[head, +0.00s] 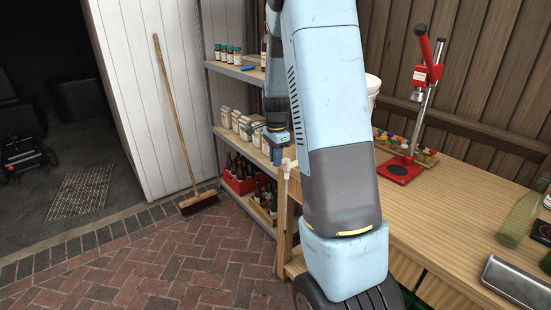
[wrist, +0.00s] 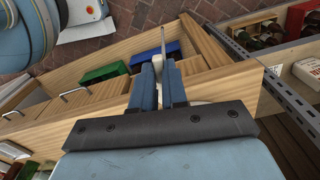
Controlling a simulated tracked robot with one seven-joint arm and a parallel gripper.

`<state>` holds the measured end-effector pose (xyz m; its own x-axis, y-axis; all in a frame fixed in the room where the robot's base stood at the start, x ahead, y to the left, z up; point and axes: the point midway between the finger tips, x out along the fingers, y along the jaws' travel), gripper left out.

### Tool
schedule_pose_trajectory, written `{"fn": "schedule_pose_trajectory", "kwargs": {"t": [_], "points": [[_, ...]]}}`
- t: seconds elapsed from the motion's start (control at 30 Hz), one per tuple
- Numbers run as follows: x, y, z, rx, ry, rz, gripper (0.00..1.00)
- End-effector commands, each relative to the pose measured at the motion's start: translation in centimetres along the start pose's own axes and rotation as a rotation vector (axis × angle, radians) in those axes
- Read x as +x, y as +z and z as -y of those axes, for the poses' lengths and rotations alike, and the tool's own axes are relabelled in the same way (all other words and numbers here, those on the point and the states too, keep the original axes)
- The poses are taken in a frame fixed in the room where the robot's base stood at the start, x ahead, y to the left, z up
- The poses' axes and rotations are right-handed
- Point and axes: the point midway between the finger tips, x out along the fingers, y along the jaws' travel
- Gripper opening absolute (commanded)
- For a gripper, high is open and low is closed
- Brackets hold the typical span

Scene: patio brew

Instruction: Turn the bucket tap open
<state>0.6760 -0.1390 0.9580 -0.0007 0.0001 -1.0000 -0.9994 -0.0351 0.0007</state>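The white bucket (head: 373,88) stands on the wooden bench at the right, mostly hidden behind my arm. A small white tap (head: 288,166) shows at the bench's left end, just below and right of my gripper (head: 278,158) in the head view. In the wrist view, my gripper (wrist: 159,66) has its two fingers close together, with only a narrow gap. White parts of the tap (wrist: 195,102) show beside and beyond the fingers, with a thin rod above. I cannot tell whether the fingers touch the tap. The lever's position is unclear.
The wooden bench (head: 440,210) carries a red bottle capper (head: 402,168), bottles and a grey case (head: 515,283). A shelf rack with bottles and a red crate (head: 240,180) stands left of my gripper. A broom (head: 175,110) leans on the white wall. The brick floor is clear.

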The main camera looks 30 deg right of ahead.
Motion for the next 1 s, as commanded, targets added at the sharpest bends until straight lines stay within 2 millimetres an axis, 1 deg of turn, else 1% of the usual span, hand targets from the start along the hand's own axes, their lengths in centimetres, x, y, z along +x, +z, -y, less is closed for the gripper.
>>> {"fn": "schedule_pose_trajectory", "kwargs": {"t": [0.03,0.1,0.13,0.37,0.67,0.93,0.97,1.0], "points": [[-0.01,-0.01,0.0,0.0,0.0,0.0,0.08],[-0.01,-0.02,0.0,0.0,0.0,0.0,0.01],[-0.01,-0.02,0.01,0.0,0.0,0.0,0.0],[-0.02,-0.04,-0.01,-0.002,-0.001,0.0,0.0],[-0.05,-0.13,-0.48,-0.115,-0.002,-0.001,0.0],[-0.06,-0.14,-0.49,-0.12,-0.002,-0.001,0.0],[-0.06,-0.14,-0.48,-0.12,-0.002,-0.001,0.14],[-0.05,-0.14,-0.49,-0.12,-0.002,-0.001,0.18]]}}
